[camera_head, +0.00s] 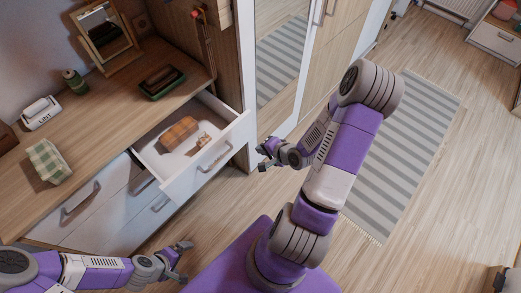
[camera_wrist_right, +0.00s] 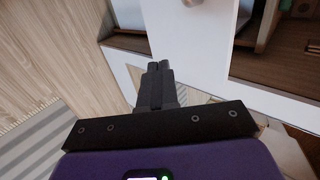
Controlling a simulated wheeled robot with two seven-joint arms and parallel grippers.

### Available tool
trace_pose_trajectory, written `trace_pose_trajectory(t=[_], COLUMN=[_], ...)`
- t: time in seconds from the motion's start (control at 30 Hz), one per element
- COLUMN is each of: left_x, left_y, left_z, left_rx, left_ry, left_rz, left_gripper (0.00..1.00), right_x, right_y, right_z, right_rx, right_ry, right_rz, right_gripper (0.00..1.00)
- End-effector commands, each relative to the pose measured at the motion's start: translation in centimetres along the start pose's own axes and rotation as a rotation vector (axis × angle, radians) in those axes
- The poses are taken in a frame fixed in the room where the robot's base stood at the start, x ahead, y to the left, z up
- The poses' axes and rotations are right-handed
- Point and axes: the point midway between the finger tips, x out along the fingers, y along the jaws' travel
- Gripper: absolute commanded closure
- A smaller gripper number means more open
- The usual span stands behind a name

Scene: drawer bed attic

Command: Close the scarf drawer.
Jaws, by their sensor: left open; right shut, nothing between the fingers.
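The scarf drawer (camera_head: 239,131) is pulled out of the white dresser, below the right end of the wooden top. A folded orange-brown plaid scarf (camera_head: 179,131) and a small tan item (camera_head: 204,142) lie inside it. Its white front carries a grey bar handle (camera_head: 215,158). My right gripper (camera_head: 262,158) is just right of the drawer front, apart from the handle; its closed, empty fingers also show in the right wrist view (camera_wrist_right: 158,82), below a white panel (camera_wrist_right: 190,40). My left gripper (camera_head: 188,262) is open and empty, in front of the lower dresser drawers.
A mirrored wardrobe (camera_head: 279,60) stands right of the drawer. Open floor and a striped rug (camera_head: 405,150) lie further right.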

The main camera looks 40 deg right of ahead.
Motion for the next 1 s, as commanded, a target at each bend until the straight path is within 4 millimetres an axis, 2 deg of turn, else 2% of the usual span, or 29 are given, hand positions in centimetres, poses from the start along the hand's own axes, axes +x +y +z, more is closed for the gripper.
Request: trace_pose_trajectory(t=[0.03,0.23,0.47,0.6,0.7,0.8,1.0], left_x=[1.1,3.4,5.9,7.4,8.2,8.5,8.9], left_y=[-0.4,-1.3,-2.2,-2.8,-3.1,-3.2,-3.3], left_z=[-0.1,-0.1,-0.3,-0.3,-0.4,-0.4,-0.4], left_rx=[0.000,0.000,0.000,0.000,0.000,0.000,0.000], left_ry=[0.000,0.000,0.000,0.000,0.000,0.000,0.000], left_rz=[0.000,0.000,0.000,0.000,0.000,0.000,0.000], left_gripper=[0.00,0.00,0.00,0.00,0.00,0.00,0.00], right_x=[0.7,1.7,4.5,7.7,9.6,10.5,11.7], right_y=[0.4,0.4,0.4,0.4,0.3,-1.2,-2.4], right_z=[0.0,0.1,0.1,0.2,0.2,0.1,0.1], right_rx=[-0.002,-0.004,-0.004,-0.002,-0.003,-0.004,-0.002], right_ry=[0.001,0.001,-0.001,-0.004,-0.004,0.000,0.000], right_rz=[-0.002,0.000,-0.001,0.001,0.000,-0.002,0.001], right_gripper=[1.00,1.00,1.00,1.00,1.00,1.00,1.00])
